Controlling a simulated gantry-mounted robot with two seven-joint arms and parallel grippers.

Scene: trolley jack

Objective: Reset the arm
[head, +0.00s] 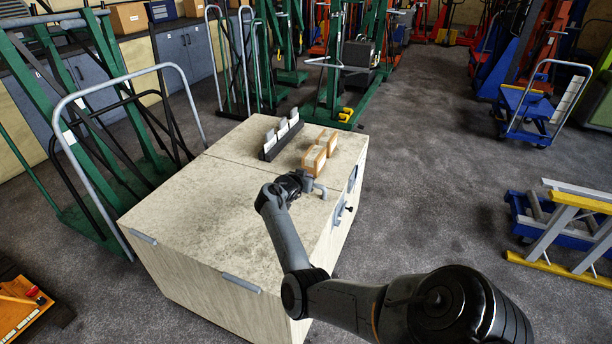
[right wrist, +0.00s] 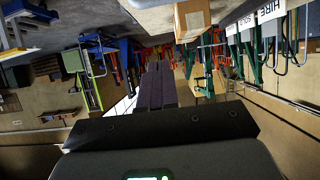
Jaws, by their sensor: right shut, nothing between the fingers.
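My right arm comes in from the lower right in the head view and reaches over a pale box-shaped counter (head: 190,205). Its dark gripper (head: 304,181) is near the counter's right edge, close to a small grey bent piece (head: 320,190) whose nature I cannot tell. In the right wrist view the two dark fingers (right wrist: 156,68) lie together, shut with nothing between them. My left arm and gripper are not in view. I cannot pick out a trolley jack for certain.
On the counter stand small wood-coloured boxes (head: 314,158) and a dark rack with white cards (head: 283,138). Green hoist frames (head: 115,130) stand left and behind. A blue trolley (head: 528,115) and a yellow-grey frame (head: 570,230) are at right. The middle right floor is clear.

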